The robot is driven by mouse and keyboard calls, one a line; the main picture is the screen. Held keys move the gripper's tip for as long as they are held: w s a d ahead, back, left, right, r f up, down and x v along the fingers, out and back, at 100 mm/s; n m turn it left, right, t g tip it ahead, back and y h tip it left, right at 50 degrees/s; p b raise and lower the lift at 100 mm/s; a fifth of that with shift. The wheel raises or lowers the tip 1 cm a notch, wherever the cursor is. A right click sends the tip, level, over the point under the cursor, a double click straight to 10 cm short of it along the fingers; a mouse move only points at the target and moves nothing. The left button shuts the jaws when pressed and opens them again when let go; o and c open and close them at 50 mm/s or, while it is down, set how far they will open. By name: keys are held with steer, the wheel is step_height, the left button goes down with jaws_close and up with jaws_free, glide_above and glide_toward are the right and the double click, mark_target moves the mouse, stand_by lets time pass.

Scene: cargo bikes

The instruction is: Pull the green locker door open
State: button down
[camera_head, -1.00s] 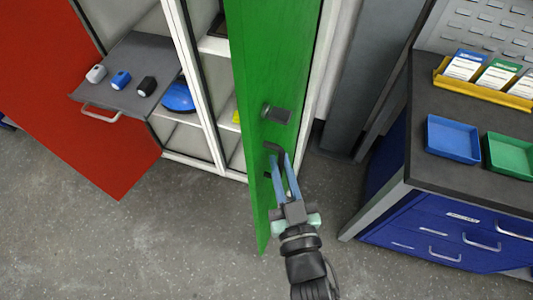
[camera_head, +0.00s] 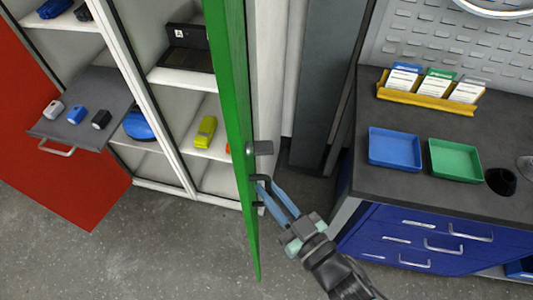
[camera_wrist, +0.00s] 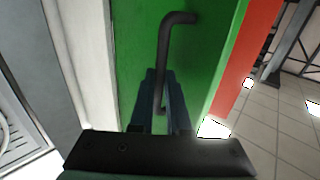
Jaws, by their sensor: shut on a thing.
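The green locker door (camera_head: 234,90) stands partly open and shows nearly edge-on in the head view. In the wrist view the green door (camera_wrist: 190,60) fills the middle. Its dark bent handle (camera_wrist: 165,50) runs down between my fingers; it also shows in the head view (camera_head: 259,180). My gripper (camera_head: 268,193) is shut on this handle, its blue fingers on either side of it. In the wrist view my gripper (camera_wrist: 160,112) hides part of the lower handle. A grey latch block (camera_head: 262,148) sits above the handle.
The locker's inside shows a yellow item (camera_head: 205,132) and a dark box (camera_head: 188,46) on white shelves. A red door (camera_head: 50,170) stands open at left, beside a grey pull-out shelf (camera_head: 90,112). A blue drawer workbench (camera_head: 400,235) stands close on the right. Grey floor is clear in front.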

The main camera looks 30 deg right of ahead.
steer(key=shift+w+d+r, duration=0.1)
steer(key=c, duration=1.2)
jaws_free()
steer(key=o, duration=0.3)
steer(key=shift+w+d, duration=0.1)
steer(key=shift+w, duration=0.1)
steer(key=shift+s, duration=0.25)
steer(key=s, duration=0.4)
steer(key=s+b, duration=0.1)
steer(key=s, duration=0.3)
steer(key=s+d+b, duration=0.1)
steer(key=s, duration=0.3)
steer(key=shift+s, duration=0.35)
